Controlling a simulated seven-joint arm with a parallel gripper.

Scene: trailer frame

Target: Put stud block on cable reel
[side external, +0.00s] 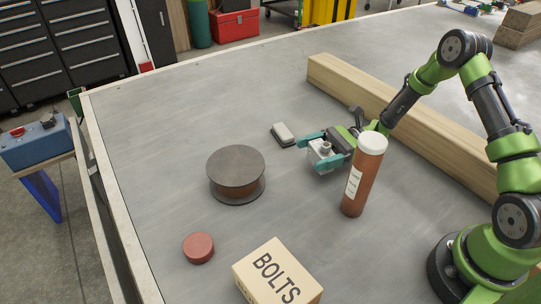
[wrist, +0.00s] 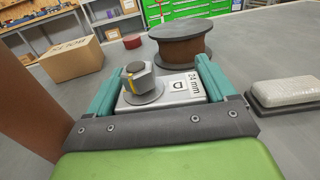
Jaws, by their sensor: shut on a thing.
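My gripper (side external: 327,148) is near the middle of the table, right of the cable reel. Its teal fingers are shut on the stud block (wrist: 168,90), a silvery block with a hex nut and stud on top and a "24 mm" label. The block looks upright; I cannot tell whether it touches the table. In the side view the stud block (side external: 323,152) is partly hidden by the fingers. The cable reel (side external: 236,168) stands on its flange, its dark top flat and empty. In the wrist view the reel (wrist: 180,46) is just beyond the block.
A brown tube with a white cap (side external: 364,180) stands close to my gripper. A small grey-white pad (side external: 283,133) lies behind, right of the reel. A red disc (side external: 198,247) and BOLTS box (side external: 277,278) are in front. A long timber beam (side external: 400,120) crosses the right side.

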